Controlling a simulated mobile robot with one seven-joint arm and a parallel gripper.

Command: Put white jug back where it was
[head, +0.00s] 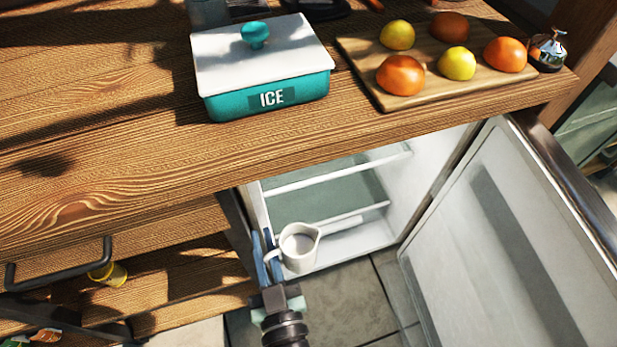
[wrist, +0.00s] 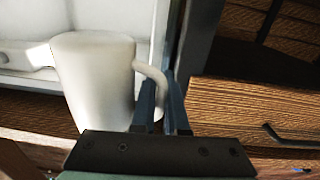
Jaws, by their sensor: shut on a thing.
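The white jug (head: 299,248) is at the open front of the small fridge under the table, in the lower middle of the head view. It looks about upright, with its handle toward my gripper. My gripper (head: 265,258) is shut on the jug's handle, at the jug's left side. In the wrist view the jug (wrist: 95,80) fills the left, and the dark fingers (wrist: 165,105) close around its curved handle. The fridge (head: 345,245) has a white interior with shelves. Whether the jug touches a fridge surface, I cannot tell.
The fridge door (head: 500,240) stands open to the right. The wooden table top (head: 130,130) overhangs the fridge and carries a teal ICE box (head: 265,95) and a cutting board (head: 390,98) with several fruits. A drawer handle (head: 60,262) juts out at the left.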

